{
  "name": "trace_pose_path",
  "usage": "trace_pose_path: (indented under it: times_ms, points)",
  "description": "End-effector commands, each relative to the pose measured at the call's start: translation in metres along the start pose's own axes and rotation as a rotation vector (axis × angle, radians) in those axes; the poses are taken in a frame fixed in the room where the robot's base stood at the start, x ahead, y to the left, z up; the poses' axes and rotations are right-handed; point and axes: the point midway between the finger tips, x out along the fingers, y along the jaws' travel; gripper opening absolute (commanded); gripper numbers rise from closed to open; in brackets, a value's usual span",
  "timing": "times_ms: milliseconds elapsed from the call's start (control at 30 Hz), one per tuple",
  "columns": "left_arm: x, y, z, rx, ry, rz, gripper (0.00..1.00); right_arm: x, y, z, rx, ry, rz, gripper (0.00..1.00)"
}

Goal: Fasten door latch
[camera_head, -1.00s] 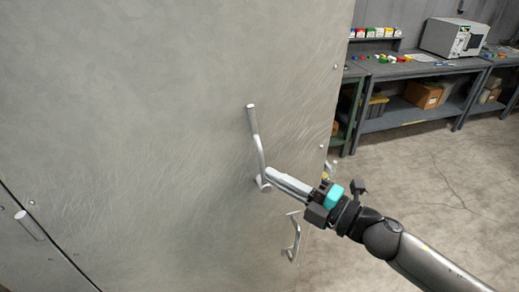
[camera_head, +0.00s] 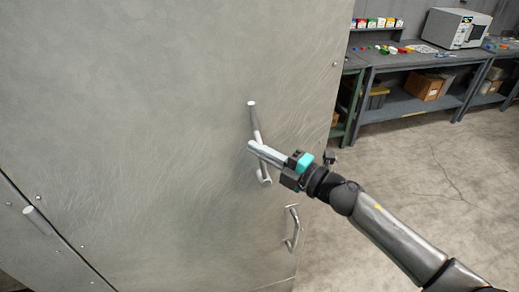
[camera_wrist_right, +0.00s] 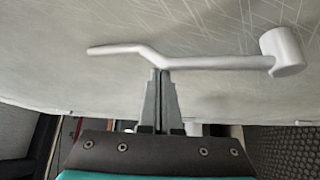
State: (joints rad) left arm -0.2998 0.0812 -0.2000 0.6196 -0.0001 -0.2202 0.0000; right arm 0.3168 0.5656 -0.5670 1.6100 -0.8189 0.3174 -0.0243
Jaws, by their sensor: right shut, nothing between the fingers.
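The large grey metal door (camera_head: 150,120) fills the left and middle of the head view. Its bent silver latch lever (camera_head: 254,122) stands nearly upright, with its pivot end low and its free end up. My right gripper (camera_head: 252,147) is shut and empty, its fingers across the middle of the lever in the head view. In the right wrist view the fingertips (camera_wrist_right: 160,73) are close against the lever (camera_wrist_right: 215,63), near its bend; I cannot tell whether they touch. The round pivot boss (camera_wrist_right: 284,52) is at the right there. My left gripper is not in view.
A silver pull handle (camera_head: 292,228) is on the door below the lever. Another short bar (camera_head: 34,218) is on the panel at the lower left, beyond a dark seam. A workbench (camera_head: 430,62) with a grey box-shaped device stands back right. The floor between is clear.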

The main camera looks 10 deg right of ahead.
Motion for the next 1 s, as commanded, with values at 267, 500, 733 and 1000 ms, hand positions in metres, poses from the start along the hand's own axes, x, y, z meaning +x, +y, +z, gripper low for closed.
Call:
trace_pose_path:
  times_ms: [267, 500, 733, 1000]
  points:
    - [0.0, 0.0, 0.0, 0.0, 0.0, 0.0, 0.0, 0.0, 0.0, 0.0, 0.001, 0.0, 0.001, 0.0]
    - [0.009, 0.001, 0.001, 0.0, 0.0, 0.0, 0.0, -0.004, -0.001, 0.005, 0.035, -0.001, 0.026, 0.0]
    - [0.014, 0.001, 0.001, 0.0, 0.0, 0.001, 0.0, -0.006, 0.001, 0.008, 0.062, -0.001, 0.045, 0.0]
    - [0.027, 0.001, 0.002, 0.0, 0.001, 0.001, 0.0, -0.011, 0.001, 0.016, 0.116, -0.002, 0.085, 0.0]
